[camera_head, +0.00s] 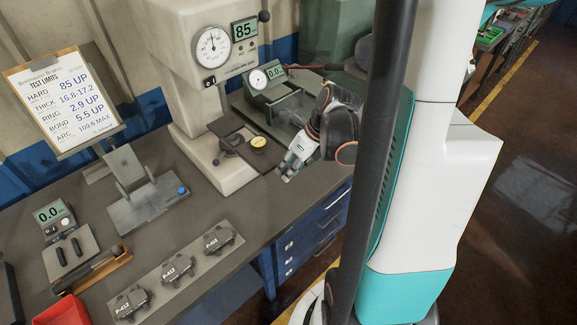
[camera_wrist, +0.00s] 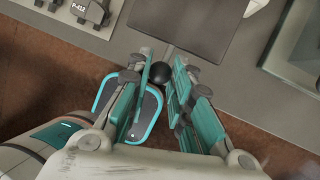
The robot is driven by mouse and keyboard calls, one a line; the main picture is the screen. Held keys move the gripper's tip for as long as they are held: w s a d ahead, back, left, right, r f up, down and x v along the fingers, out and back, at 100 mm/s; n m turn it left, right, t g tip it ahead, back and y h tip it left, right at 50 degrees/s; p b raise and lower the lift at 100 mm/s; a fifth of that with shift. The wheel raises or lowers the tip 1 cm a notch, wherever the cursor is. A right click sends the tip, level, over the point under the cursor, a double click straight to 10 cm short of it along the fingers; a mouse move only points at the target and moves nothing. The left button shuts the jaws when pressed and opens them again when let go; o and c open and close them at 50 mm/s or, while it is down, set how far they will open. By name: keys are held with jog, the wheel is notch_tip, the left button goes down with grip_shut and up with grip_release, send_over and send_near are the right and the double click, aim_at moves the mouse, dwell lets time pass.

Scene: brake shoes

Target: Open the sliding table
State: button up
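A dark flat plate (camera_head: 232,128) with a yellow disc on it sits at the base of the tall cream press; it looks like the sliding table. In the wrist view a dark plate (camera_wrist: 185,22) lies on the grey bench, with a round black knob (camera_wrist: 160,74) at its near edge. My gripper (camera_head: 291,167) is over the bench front, right of the press. In the wrist view my gripper (camera_wrist: 163,82) is open, its teal fingers on either side of the knob. I cannot tell whether they touch it.
A small gauge with a clear cover (camera_head: 292,108) stands behind my gripper. Several brake shoes (camera_head: 177,268) lie on a grey mat at the bench front. Blue drawers (camera_head: 312,235) are below the bench edge. A clipboard (camera_head: 62,100) stands at the left.

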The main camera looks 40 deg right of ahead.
jog(key=shift+o, duration=0.4)
jog(key=shift+r, duration=0.1)
jog(key=v, duration=0.7)
jog(key=shift+r, duration=0.2)
jog(key=shift+d, duration=0.1)
